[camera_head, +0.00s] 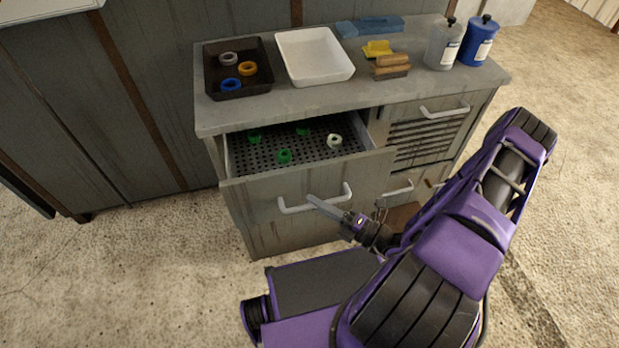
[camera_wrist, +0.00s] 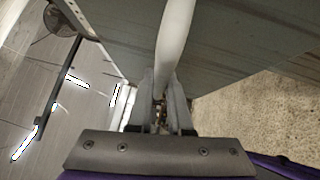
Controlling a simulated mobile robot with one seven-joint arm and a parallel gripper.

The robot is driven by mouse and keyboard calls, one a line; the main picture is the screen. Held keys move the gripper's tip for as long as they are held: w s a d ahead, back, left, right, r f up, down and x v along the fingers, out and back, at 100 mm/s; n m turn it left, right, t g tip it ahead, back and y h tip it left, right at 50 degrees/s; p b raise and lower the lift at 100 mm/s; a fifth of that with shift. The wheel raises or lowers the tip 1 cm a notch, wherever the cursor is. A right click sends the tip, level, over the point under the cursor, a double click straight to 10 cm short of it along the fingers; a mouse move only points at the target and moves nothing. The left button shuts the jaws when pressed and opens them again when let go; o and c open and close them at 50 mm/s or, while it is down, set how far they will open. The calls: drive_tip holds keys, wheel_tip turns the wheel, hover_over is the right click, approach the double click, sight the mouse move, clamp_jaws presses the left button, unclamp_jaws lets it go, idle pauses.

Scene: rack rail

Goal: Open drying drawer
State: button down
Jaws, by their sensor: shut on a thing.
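The drying drawer (camera_head: 300,182) is pulled partly out of the grey cabinet. Its perforated black floor holds several green rings and one white ring (camera_head: 334,140). A white bar handle (camera_head: 300,207) runs along its front. My gripper (camera_head: 318,202) is at the handle's middle-right, its fingers shut on the bar. In the wrist view, the white handle (camera_wrist: 175,40) passes between the two fingers of my gripper (camera_wrist: 161,90). The exact contact is partly hidden by the fingers.
On the countertop (camera_head: 300,98) are a black tray (camera_head: 209,82) with rings, a white tray (camera_head: 350,72), brushes (camera_head: 391,62), a yellow sponge (camera_head: 377,48) and two bottles. A vented drawer (camera_head: 425,140) stands shut at right. The floor in front at left (camera_head: 130,270) is clear.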

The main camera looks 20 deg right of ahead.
drive_tip(key=s, duration=0.8)
drive_tip(key=c, duration=0.8)
unclamp_jaws()
drive_tip(key=shift+c, duration=0.2)
drive_tip(key=b+v, duration=0.1)
drive_tip(key=v, duration=1.6)
drive_tip(key=shift+s+d+b, duration=0.15)
drive_tip(key=shift+s+b, duration=0.1)
drive_tip(key=shift+b, duration=0.15)
